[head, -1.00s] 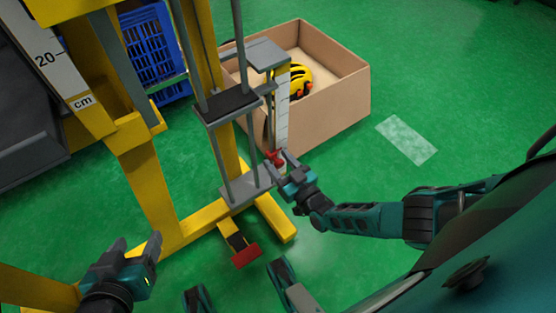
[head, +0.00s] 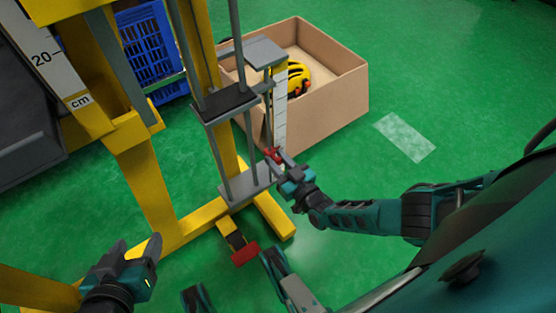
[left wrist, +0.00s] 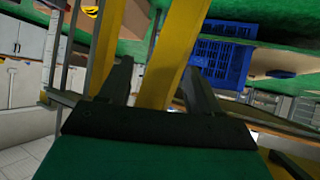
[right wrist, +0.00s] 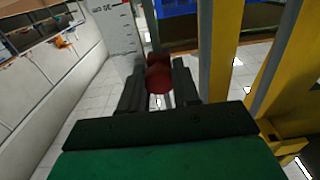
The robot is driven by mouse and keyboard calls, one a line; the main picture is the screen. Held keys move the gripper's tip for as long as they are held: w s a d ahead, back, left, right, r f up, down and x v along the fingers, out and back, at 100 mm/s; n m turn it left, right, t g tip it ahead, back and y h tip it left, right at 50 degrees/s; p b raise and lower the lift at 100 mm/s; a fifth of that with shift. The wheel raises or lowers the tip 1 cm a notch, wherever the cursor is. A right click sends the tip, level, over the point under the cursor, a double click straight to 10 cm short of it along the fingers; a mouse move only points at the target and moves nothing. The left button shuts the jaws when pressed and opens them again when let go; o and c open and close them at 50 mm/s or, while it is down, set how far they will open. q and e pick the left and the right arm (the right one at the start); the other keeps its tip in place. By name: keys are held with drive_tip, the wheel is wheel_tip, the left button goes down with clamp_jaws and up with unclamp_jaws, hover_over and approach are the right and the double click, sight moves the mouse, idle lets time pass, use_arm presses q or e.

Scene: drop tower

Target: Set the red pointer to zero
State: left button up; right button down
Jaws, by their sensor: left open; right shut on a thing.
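The red pointer (head: 273,155) sits at the lower part of a white upright scale (head: 281,110) on the drop tower. My right gripper (head: 280,162) is shut on the red pointer. In the right wrist view the red pointer (right wrist: 158,76) is between the two fingers, beside the white scale (right wrist: 112,35). The exact mark it stands at is too small to read. My left gripper (head: 140,248) is open and empty at the lower left, apart from the tower. The left wrist view shows its fingers (left wrist: 155,88) apart with a yellow post beyond.
The yellow tower frame (head: 150,190) has a grey lower plate (head: 245,183) and a red pedal (head: 245,254). A cardboard box (head: 335,105) with a yellow helmet (head: 298,78) stands behind. A blue crate (head: 148,45) is at the back left. Green floor on the right is clear.

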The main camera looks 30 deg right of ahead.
sight(278, 159)
drive_tip(key=shift+r+p, duration=0.3)
drive_tip(key=shift+r, duration=0.1)
wheel_tip(278, 159, up, 2)
drive_tip(key=shift+r+p, duration=0.25)
drive_tip(key=shift+p, duration=0.9)
wheel_tip(278, 159, up, 6)
drive_tip(key=p, duration=0.5)
drive_tip(key=shift+f, duration=0.1)
use_arm(q)
drive_tip(key=s+a+r+p, duration=0.1)
drive_tip(key=a+r+p, duration=0.2)
drive_tip(key=r+p, duration=0.5)
drive_tip(key=shift+s+r+y+p, duration=0.15)
drive_tip(key=shift+r+y+p, duration=0.25)
drive_tip(key=shift+r, duration=1.2)
use_arm(e)
wheel_tip(278, 159, up, 10)
drive_tip(key=shift+f, duration=0.25)
use_arm(q)
drive_tip(key=shift+a, duration=0.1)
use_arm(e)
drive_tip(key=c, duration=0.9)
unclamp_jaws()
drive_tip(key=shift+f, duration=0.1)
